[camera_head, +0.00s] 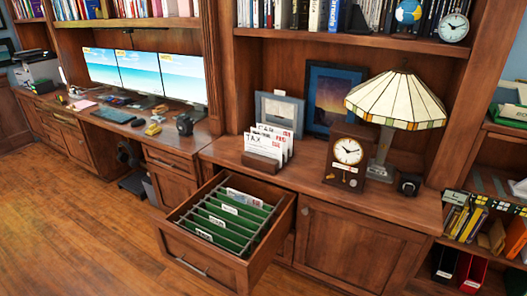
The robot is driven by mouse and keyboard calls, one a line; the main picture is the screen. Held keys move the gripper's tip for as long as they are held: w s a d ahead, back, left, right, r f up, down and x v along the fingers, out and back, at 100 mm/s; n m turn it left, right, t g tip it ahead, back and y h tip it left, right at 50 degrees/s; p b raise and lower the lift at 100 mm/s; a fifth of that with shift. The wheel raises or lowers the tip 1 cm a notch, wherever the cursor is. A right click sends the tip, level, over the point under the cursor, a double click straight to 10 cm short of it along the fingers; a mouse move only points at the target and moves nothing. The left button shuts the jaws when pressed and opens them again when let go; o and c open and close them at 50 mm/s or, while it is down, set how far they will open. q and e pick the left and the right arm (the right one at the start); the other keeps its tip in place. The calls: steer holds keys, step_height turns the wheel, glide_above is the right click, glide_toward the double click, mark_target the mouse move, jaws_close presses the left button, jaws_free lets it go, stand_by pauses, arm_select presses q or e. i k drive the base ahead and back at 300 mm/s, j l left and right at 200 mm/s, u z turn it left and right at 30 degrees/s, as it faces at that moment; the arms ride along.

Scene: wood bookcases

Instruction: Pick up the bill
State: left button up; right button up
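Several white papers (271,139) with red markings stand upright in a wooden letter holder (261,163) on the cabinet top (315,190). One has large dark letters that look like "TAX". The other print is too small to read surely, so I cannot tell which paper is the bill. Neither of my grippers shows in the head view.
Below the holder, a wooden drawer (196,255) is pulled open, with green file folders (215,224) inside. A clock (346,158) and a lamp (396,101) stand right of the holder, picture frames behind. The floor (75,225) at left is clear.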

mark_target(269, 147)
steer(key=l+u, duration=0.1)
steer(key=u, duration=0.4)
steer(key=i+l+u, duration=0.1)
steer(key=u, duration=0.4)
steer(key=l+u, duration=0.3)
steer(key=l, duration=0.15)
steer(key=l+u, duration=0.25)
steer(key=l, duration=0.25)
steer(key=i, duration=0.05)
